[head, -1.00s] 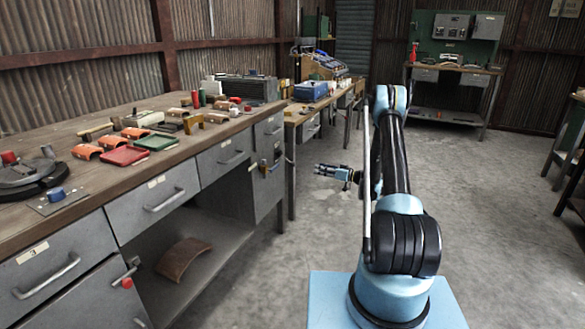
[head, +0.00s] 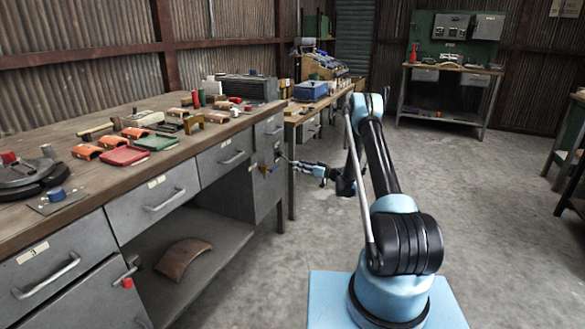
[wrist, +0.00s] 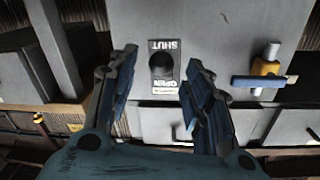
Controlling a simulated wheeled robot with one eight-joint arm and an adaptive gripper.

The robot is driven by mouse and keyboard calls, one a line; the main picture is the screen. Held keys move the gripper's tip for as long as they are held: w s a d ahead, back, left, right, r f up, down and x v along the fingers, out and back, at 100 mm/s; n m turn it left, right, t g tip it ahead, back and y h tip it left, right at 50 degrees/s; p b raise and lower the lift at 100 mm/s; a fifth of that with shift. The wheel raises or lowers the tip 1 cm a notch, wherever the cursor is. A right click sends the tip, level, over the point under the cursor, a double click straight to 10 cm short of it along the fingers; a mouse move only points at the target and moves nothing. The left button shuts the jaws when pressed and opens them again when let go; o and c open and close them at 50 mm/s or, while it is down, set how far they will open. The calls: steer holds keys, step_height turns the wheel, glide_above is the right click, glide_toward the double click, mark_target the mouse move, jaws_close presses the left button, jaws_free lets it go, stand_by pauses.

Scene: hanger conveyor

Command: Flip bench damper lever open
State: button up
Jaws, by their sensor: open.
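A label plate (wrist: 163,66) marked SHUT and OPEN is on the grey bench cabinet face, upside down in the wrist view. A dark round shape sits between its words; I cannot tell whether it is a lever or a hole. A blue handle on a yellow hub (wrist: 267,68) stands to its right, lying level in the wrist view. In the head view this handle (head: 263,168) is small on the cabinet end. My gripper (wrist: 158,75) is open and empty, its fingers either side of the plate in the picture. Its head-view tips (head: 290,162) are near the cabinet; contact cannot be told.
The wooden bench top (head: 70,130) holds several orange, red and green parts. Drawers with handles (head: 172,199) line its front, and a curved brown piece (head: 183,258) lies on the lower shelf. The concrete floor (head: 480,220) to the right is clear.

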steer(key=shift+x, duration=2.4)
steer(key=shift+c, duration=0.6)
jaws_close()
